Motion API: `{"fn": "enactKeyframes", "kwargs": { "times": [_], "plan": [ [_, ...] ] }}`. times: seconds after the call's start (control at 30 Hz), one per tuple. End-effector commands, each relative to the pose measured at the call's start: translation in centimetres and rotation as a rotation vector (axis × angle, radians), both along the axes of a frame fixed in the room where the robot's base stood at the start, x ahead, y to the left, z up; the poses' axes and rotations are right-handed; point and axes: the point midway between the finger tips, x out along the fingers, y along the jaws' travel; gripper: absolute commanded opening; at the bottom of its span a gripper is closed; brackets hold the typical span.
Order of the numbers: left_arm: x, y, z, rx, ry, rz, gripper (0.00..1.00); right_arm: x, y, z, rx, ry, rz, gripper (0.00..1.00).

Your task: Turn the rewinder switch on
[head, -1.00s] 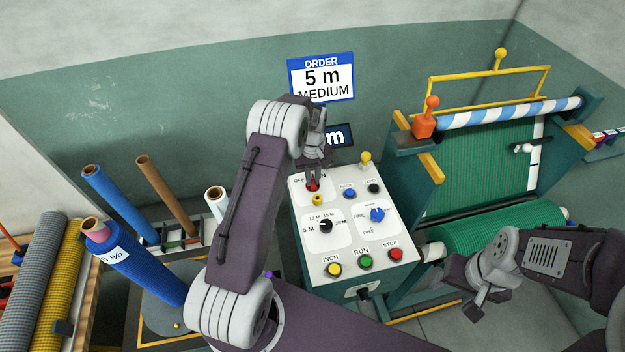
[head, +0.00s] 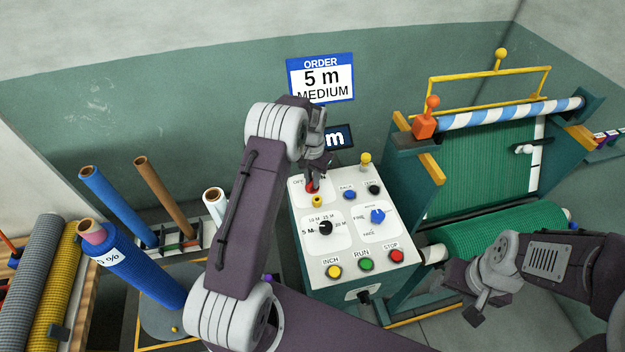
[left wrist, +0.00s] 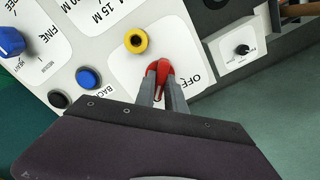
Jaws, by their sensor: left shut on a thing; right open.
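The red rewinder switch (head: 310,187) is at the upper left of the white control panel (head: 313,266), beside the OFF label. My left gripper (head: 315,183) comes down over it from above. In the left wrist view the red switch (left wrist: 163,69) sits between the two grey fingers (left wrist: 162,92), which are shut on it. The arm hides the ON label, and I cannot tell exactly which way the switch points. My right gripper (head: 481,307) is open and empty, low at the right, away from the panel.
Dials and INCH, RUN and STOP buttons lie lower.

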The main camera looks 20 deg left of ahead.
Motion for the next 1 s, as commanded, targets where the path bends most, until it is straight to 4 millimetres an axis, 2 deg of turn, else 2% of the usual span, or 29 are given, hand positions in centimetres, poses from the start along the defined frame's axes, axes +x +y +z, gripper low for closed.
{"fn": "enactKeyframes", "kwargs": {
  "times": [0.6,0.63,0.7,1.0],
  "plan": [
    [0.05,0.04,0.12,0.001,-0.001,-0.038,0.00,0.00,0.00,-0.02,0.000,0.000,0.000,0.57],
    [0.05,0.04,0.12,0.001,-0.001,-0.038,0.20,0.00,0.00,-0.02,0.000,0.000,0.000,0.57],
    [0.05,0.04,0.11,0.001,-0.001,-0.037,0.36,0.00,0.00,-0.02,0.000,0.000,0.000,0.57],
    [0.03,0.03,0.13,0.001,-0.001,-0.036,0.36,0.00,0.00,-0.11,0.000,0.000,0.000,0.57]
  ]
}}
